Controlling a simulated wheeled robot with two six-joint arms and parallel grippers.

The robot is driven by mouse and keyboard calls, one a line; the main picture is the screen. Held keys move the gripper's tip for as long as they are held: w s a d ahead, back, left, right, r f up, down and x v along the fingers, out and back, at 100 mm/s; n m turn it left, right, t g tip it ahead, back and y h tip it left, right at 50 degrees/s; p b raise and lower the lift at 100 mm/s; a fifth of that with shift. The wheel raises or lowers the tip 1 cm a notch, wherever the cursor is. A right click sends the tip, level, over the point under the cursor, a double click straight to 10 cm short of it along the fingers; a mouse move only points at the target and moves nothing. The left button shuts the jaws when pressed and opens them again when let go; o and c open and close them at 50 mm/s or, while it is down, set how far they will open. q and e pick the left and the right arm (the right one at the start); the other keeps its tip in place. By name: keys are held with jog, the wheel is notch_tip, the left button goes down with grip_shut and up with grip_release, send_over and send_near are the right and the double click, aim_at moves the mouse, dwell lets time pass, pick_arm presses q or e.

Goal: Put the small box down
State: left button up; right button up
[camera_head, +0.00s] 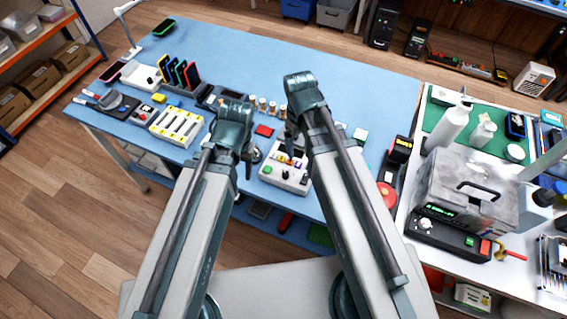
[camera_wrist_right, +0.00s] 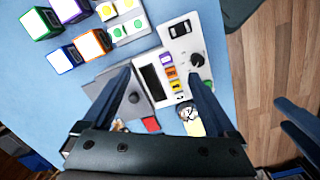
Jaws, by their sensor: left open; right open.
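My right gripper (camera_wrist_right: 160,76) is open in the right wrist view, its two fingers spread above a white testing device (camera_wrist_right: 180,50) with a dial and coloured tabs. Nothing is held between the fingers. In the head view the device (camera_head: 285,178) stands near the table's front edge, and the right arm hides most of that gripper. My left gripper (camera_head: 246,160) is open, low over the table left of the device. Several small boxes, among them a green one (camera_wrist_right: 40,24) and an orange one (camera_wrist_right: 93,44), stand on the table; I cannot tell which is the small box meant.
The blue table (camera_head: 300,58) is clear at the back. A white tray with yellow strips (camera_head: 176,126) and a rack of phones (camera_head: 180,76) stand at left. A red item (camera_head: 263,131) lies between my arms. A crowded side table (camera_head: 405,250) stands at right.

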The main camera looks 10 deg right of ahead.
jog(key=s+a+m, duration=0.2)
jog(key=s+a, duration=0.4)
jog(key=s, duration=0.1)
jog(key=shift+a+m, duration=0.3)
jog(key=shift+a, duration=0.05)
dwell(1.1)
